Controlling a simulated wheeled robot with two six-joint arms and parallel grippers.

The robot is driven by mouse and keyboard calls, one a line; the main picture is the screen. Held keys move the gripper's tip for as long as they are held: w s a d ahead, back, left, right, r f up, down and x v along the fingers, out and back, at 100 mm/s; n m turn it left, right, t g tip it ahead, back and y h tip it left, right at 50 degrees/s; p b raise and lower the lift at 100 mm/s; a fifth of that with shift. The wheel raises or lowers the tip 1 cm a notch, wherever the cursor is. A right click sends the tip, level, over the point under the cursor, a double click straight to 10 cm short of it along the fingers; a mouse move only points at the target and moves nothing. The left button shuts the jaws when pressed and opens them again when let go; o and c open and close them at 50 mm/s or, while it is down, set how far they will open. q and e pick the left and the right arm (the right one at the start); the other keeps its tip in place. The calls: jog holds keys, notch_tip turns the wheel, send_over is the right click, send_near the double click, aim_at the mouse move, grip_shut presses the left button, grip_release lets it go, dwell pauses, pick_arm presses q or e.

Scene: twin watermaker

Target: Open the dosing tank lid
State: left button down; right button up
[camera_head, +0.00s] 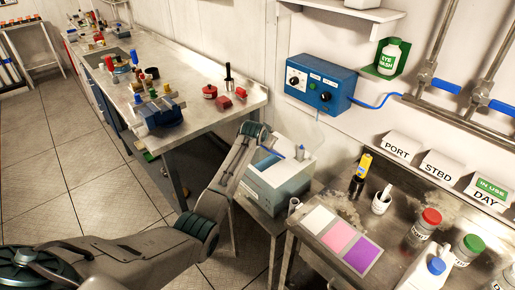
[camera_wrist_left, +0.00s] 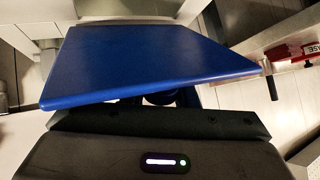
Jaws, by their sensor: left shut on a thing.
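The dosing tank (camera_head: 283,187) is a pale grey box standing between the workbench and the right-hand steel table. Blue shows at its top, partly hidden by my left arm. In the left wrist view a flat blue panel, which looks like the tank lid (camera_wrist_left: 150,60), fills the upper middle, close in front of my left gripper. My left gripper (camera_head: 270,139) is at the top of the tank, shut on the lid; its fingertips are mostly hidden behind the panel in the wrist view. How far the lid is raised is hard to tell. My right gripper is not in view.
A blue control box (camera_head: 320,83) hangs on the wall above the tank. The steel table (camera_head: 290,262) on the right holds bottles, a cup and a colour card (camera_head: 340,238). The workbench (camera_head: 187,68) on the left carries a vise and small parts.

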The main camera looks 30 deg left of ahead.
pick_arm(q)
jog(key=shift+w+d+r+g, duration=0.25)
jog(key=shift+w+r+g, duration=0.1)
jog(key=shift+w+g, duration=0.35)
jog(key=shift+w+d+r+m+g+y, duration=0.1)
jog(key=shift+w+d+m+g+y, duration=0.15)
jog(key=shift+w+m+g+y, duration=0.45)
jog(key=shift+w+d+g, duration=0.2)
jog(key=shift+w+g, duration=0.05)
jog(key=shift+g, duration=0.55)
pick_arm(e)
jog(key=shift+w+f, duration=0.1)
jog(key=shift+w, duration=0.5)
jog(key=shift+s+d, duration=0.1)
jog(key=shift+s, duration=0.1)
pick_arm(q)
jog(key=c, duration=1.1)
grip_release()
jog(key=shift+w, duration=0.1)
jog(key=shift+c, duration=0.2)
